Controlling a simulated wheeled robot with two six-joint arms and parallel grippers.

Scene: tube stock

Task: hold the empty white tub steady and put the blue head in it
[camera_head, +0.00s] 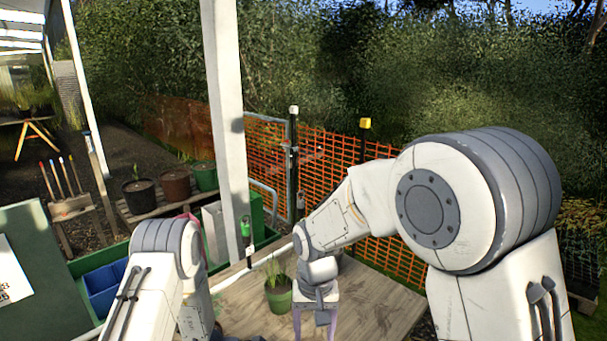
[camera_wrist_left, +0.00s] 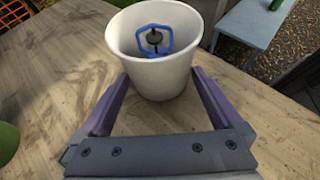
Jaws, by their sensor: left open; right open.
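The white tub (camera_wrist_left: 160,76) stands upright on the wooden table in the left wrist view. The blue head (camera_wrist_left: 168,42), a blue frame with a dark centre, is inside the tub. My left gripper (camera_wrist_left: 160,82) is open, with one purple finger on each side of the tub's near wall; I cannot tell whether they touch it. In the head view, my right gripper (camera_head: 315,326) points down over the table, open, its tips near the bottom edge. The tub does not show in the head view.
A green pot with a plant (camera_head: 278,299) stands on the table (camera_head: 375,300), just left of my right gripper. A green edge (camera_wrist_left: 7,142) shows at the left of the wrist view. Blue bins (camera_head: 100,288) are at the left. A white post (camera_head: 226,120) rises behind.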

